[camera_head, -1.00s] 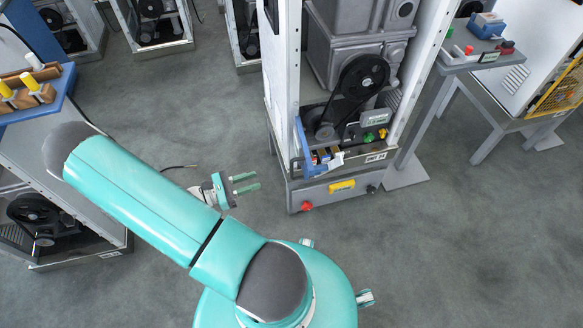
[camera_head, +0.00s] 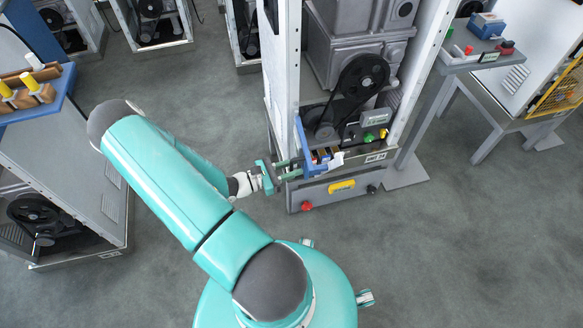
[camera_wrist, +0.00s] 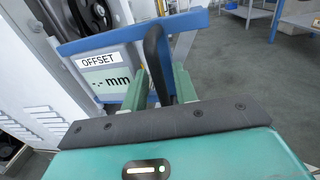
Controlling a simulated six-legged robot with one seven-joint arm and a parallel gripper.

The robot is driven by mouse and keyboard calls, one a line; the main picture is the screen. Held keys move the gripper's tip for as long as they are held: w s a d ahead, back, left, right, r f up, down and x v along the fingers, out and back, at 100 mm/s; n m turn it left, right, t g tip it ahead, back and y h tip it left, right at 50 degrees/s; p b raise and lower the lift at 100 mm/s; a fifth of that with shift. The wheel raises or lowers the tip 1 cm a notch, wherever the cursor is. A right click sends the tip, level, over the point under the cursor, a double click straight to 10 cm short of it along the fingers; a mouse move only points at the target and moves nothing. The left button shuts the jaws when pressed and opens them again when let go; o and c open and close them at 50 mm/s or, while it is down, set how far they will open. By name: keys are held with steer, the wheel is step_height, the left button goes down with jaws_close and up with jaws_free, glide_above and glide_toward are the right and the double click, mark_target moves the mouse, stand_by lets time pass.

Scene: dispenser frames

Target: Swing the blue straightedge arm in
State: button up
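The blue straightedge arm (camera_head: 301,136) stands at the left front of the dispenser frame in the head view. In the wrist view its blue bar (camera_wrist: 190,22) crosses the top of the picture. A black upright handle (camera_wrist: 153,50) stands in front of the bar. My gripper (camera_head: 298,168) is at the arm's lower left. In the wrist view my gripper (camera_wrist: 163,85) has one green finger on each side of the handle. The fingers are apart, with some gap visible beside the handle. The handle's lower end is hidden behind my gripper body.
An offset display (camera_wrist: 108,76) reading "-.- mm" is left of the handle. The frame's base carries a yellow handle (camera_head: 342,186) and a red knob (camera_head: 306,206). A side table (camera_head: 480,52) stands at right. The floor (camera_head: 450,240) at right front is clear.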

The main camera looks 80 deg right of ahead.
steer(key=shift+c, duration=0.4)
jaws_close()
